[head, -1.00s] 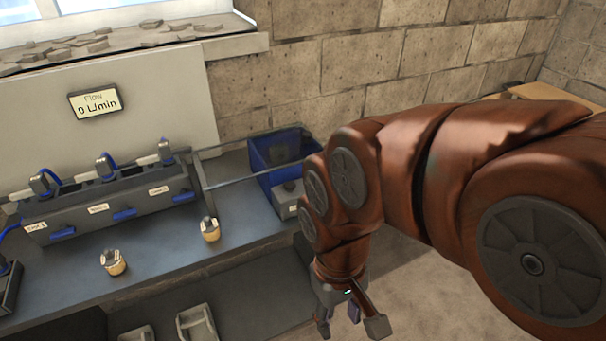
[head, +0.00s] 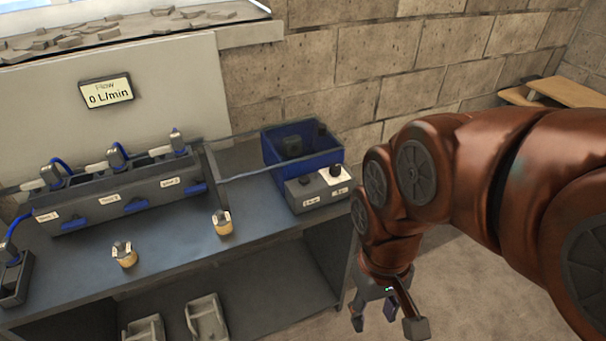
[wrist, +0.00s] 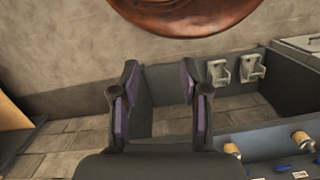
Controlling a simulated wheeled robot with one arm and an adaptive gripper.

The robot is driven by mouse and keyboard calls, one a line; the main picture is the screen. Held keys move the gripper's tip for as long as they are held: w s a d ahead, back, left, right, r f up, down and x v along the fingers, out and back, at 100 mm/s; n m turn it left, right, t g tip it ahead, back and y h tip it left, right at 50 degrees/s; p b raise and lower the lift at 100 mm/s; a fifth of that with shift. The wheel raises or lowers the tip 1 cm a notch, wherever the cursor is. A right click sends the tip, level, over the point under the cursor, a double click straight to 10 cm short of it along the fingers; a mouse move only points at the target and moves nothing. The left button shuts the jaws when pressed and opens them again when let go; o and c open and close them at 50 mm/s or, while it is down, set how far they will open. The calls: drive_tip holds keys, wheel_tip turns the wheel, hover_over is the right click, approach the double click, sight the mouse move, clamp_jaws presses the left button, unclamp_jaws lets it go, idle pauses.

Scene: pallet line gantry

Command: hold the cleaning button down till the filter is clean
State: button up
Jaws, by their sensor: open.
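A small grey box (head: 318,190) with two labels on its front stands at the right end of the bench. A dark knob or button (head: 335,171) sits on a white patch on its top; I cannot read the labels. My gripper (head: 374,312) is open and empty, low beside the right end of the bench, apart from the box. Its two fingers are spread in the wrist view (wrist: 158,78), with nothing between them. The flow display (head: 106,92) reads 0 L/min. I cannot tell which part is the filter.
A blue bin (head: 331,156) with dark items stands behind the box. A grey labelled housing (head: 105,198) with blue levers and hoses lies along the bench (head: 170,245). Two brass fittings (head: 222,223) (head: 124,255) stand in front. Floor right of the bench is clear.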

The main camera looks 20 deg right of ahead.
clamp_jaws()
idle(1.5)
